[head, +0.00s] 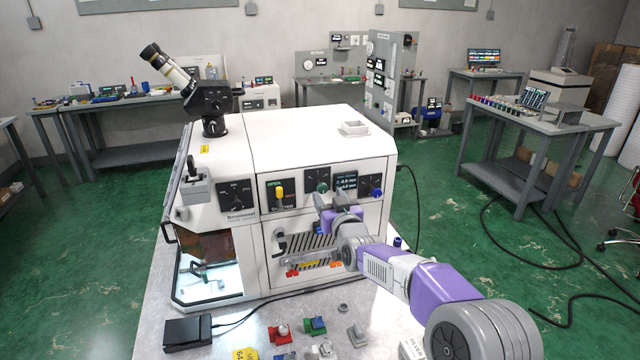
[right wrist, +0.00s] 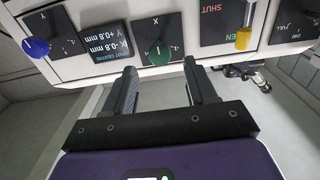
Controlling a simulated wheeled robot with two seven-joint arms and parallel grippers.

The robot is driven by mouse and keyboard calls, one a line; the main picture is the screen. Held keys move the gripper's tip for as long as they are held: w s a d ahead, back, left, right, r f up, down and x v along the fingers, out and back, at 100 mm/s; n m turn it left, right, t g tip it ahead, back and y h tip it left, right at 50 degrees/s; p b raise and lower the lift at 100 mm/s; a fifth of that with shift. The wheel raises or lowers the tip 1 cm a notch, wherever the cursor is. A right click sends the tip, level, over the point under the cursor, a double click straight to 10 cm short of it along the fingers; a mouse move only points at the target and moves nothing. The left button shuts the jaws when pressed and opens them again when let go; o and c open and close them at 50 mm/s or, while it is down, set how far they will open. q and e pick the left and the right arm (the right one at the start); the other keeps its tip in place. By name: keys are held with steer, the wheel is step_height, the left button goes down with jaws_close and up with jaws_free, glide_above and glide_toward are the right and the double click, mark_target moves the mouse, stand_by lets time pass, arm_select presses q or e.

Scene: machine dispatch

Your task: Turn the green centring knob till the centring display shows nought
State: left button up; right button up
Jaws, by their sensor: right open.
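The green centring knob (head: 322,187) is on the front panel of the white machine (head: 310,140). In the right wrist view, which is upside down, the green knob (right wrist: 160,52) sits under an X mark, just beyond the gap between the fingertips. My right gripper (right wrist: 162,78) is open and empty in front of it, fingers pointing at the panel and apart from the knob. My left gripper is out of view.
A blue knob (head: 376,193) marked Y lies right of the display. A yellow shutter lever (head: 280,193) lies left of the green knob. Below are a striped slot (head: 310,243) and, on the bench, several small coloured parts and a black box (head: 187,332).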

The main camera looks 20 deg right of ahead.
mark_target(323, 189)
steer(key=shift+w, duration=0.6)
steer(key=shift+w+a+p, duration=0.1)
steer(key=shift+w+p, duration=0.35)
steer(key=shift+w, duration=1.95)
steer(key=c, duration=1)
steer(key=shift+c, duration=0.2)
